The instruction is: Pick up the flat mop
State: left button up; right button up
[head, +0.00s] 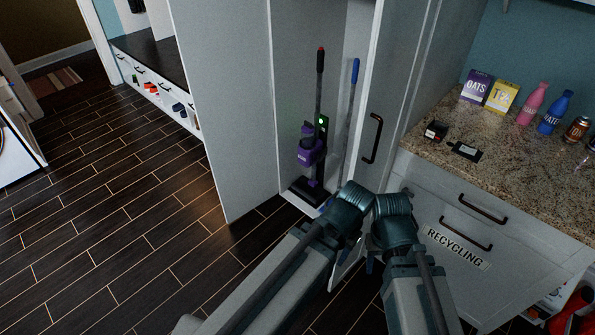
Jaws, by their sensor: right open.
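The flat mop (351,112) stands upright in the open tall cabinet, leaning near its right side. It has a blue grip on a thin pole, and its lower end is largely hidden behind my arms. My right gripper (370,264) shows only as a small dark blue part between my two arms, low by the cabinet door. It is open, and the mop stands apart beyond it. My left arm reaches up from the bottom, but its gripper is hidden behind the arm links.
A purple stick vacuum (312,150) stands left of the mop in the cabinet. The open door (378,100) with a dark handle is at the right. A granite counter (500,150) holds boxes and bottles above a recycling drawer (455,240). The wood floor at left is clear.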

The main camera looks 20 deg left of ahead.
aim_at(355, 76)
jog(key=i+j+u, duration=0.2)
jog(key=j+u, duration=0.25)
jog(key=i+j+u, duration=0.15)
jog(key=u, duration=0.3)
jog(key=i+j+u, duration=0.15)
jog(key=i+u, duration=0.3)
jog(key=i+j+u, duration=0.15)
jog(key=i+u, duration=0.2)
jog(key=i, duration=0.2)
jog(key=i+z, duration=0.5)
jog(key=z, duration=0.2)
jog(key=i+l+z, duration=0.1)
jog(key=z, duration=0.35)
jog(key=i+z, duration=0.3)
jog(key=z, duration=0.15)
jog(key=i+z, duration=0.25)
jog(key=z, duration=0.2)
jog(key=i+z, duration=0.15)
jog(key=z, duration=0.15)
jog(key=i+z, duration=0.15)
jog(key=z, duration=0.15)
jog(key=k+l+z, duration=0.2)
jog(key=k+z, duration=0.2)
